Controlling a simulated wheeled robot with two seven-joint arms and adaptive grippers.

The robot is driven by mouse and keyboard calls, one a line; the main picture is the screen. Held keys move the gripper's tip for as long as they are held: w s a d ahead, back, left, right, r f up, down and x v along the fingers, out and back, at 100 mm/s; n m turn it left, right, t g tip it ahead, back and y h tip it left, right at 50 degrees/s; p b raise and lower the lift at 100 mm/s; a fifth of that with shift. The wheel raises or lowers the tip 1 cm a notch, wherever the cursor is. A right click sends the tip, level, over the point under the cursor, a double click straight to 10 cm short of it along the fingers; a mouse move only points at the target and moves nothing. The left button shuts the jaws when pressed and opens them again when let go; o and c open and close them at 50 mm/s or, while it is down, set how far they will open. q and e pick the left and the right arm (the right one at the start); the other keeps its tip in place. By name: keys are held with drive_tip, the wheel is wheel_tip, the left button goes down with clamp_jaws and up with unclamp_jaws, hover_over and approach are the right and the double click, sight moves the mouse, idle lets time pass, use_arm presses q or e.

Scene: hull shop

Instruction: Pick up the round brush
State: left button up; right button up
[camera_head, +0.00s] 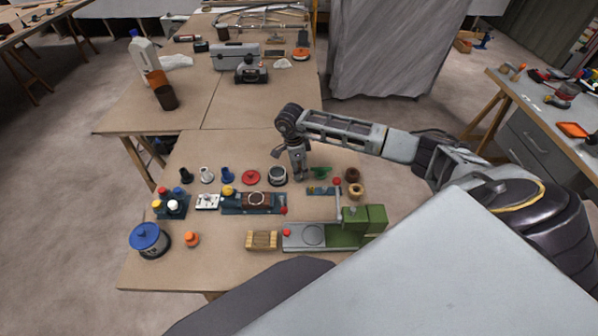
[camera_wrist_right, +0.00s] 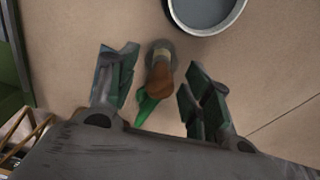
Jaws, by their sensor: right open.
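The round brush (camera_wrist_right: 160,72) shows in the right wrist view, with a brown handle, a pale band and a grey round end. It seems to stand on the tabletop, between the open fingers of my right gripper (camera_wrist_right: 155,95), apart from both. In the head view my right gripper (camera_head: 299,178) points down over the table among the small items, and I cannot make out the brush there. A green object (camera_wrist_right: 147,108) lies right beside the brush handle; it also shows in the head view (camera_head: 321,173). My left gripper is not in view.
A round tin (camera_head: 278,176) stands close left of my right gripper; its rim shows in the wrist view (camera_wrist_right: 238,14).

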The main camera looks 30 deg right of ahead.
sight(299, 165)
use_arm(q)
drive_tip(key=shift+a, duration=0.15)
use_arm(e)
drive_tip(key=shift+c, duration=0.2)
drive_tip(key=shift+c, duration=1.3)
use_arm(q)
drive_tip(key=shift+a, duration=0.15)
use_arm(e)
drive_tip(key=c, duration=0.8)
drive_tip(key=shift+r, duration=0.1)
wheel_tip(299, 165, up, 8)
drive_tip(key=shift+r+b, duration=0.2)
drive_tip(key=shift+b, duration=0.4)
drive_tip(key=shift+r, duration=0.75)
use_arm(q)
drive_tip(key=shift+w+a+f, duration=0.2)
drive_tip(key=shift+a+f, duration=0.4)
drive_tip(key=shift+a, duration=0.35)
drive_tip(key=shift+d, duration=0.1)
